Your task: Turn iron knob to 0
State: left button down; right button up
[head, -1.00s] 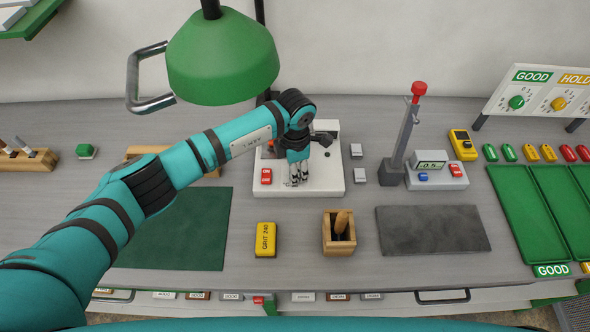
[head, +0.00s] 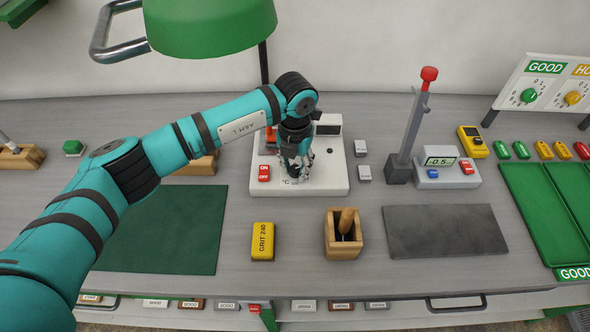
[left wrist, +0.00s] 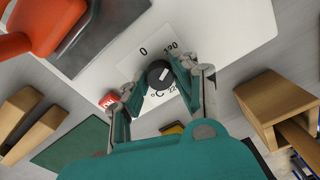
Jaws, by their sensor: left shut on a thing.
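The iron station, a white base (head: 325,178), stands mid-bench with a red ON/OFF switch (head: 264,173). My left gripper (left wrist: 158,92) is shut on the knob, one finger at each side. In the head view my left gripper (head: 297,178) hides the knob. My right gripper is not in view.
An orange iron part (left wrist: 40,25) sits near the dial. A yellow grit block (head: 263,241) and a wooden holder (head: 344,238) stand in front of the base. A grey post (head: 410,135) stands right. A green lamp (head: 209,28) hangs above left.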

aim_at(295, 168)
pick_arm(q)
jog(key=n+b, duration=0.3)
jog(key=n, duration=0.3)
jog(key=shift+f, duration=0.1)
jog(key=n+b, duration=0.1)
jog(key=n, duration=0.2)
jog(key=shift+n+b, duration=0.95)
jog(key=shift+n, duration=0.95)
jog(key=c, duration=1)
grip_release()
notch_tip(295, 168, up, 12)
jog(key=shift+r, duration=0.15)
